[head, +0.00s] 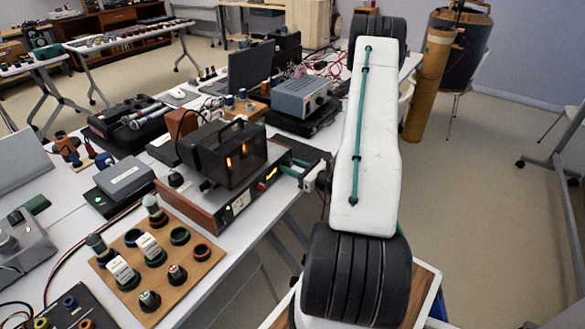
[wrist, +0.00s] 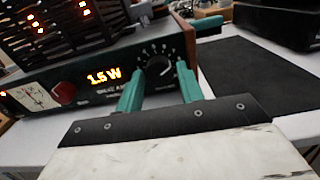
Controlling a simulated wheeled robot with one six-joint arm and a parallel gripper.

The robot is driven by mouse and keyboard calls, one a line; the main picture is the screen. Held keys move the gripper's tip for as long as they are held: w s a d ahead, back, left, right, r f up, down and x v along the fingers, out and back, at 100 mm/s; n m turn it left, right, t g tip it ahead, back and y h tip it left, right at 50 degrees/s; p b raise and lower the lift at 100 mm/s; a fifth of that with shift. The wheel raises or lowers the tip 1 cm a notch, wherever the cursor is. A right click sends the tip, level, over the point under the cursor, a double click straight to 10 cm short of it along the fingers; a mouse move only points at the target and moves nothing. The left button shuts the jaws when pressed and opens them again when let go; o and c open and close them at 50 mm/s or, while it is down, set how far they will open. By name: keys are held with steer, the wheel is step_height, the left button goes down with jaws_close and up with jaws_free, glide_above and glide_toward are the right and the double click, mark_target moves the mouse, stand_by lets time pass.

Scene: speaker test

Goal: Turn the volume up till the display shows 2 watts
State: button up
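The amplifier (head: 238,200) stands at the table's front edge, with a dark grille cage on top and a wooden side. In the wrist view its display (wrist: 104,76) reads 1.5 W in glowing orange. The black volume knob (wrist: 159,70) with white scale marks is right of the display. My gripper (wrist: 160,84) has its two green fingers on either side of the knob. Whether they touch it, I cannot tell. In the head view the gripper (head: 296,172) reaches the amplifier's front, and the knob is hidden.
A red lamp or button (wrist: 64,93) and a needle meter (wrist: 33,97) are left of the display. A dark mat (wrist: 255,80) lies to the right. A wooden board with several knobs (head: 195,268) is near the front edge. A grey instrument (head: 303,96) stands farther back.

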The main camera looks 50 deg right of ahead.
steer(key=c, duration=0.7)
steer(key=shift+m, duration=0.9)
steer(key=o, duration=0.7)
steer(key=s, duration=0.7)
steer(key=shift+s+d, duration=0.3)
steer(key=shift+s, duration=0.1)
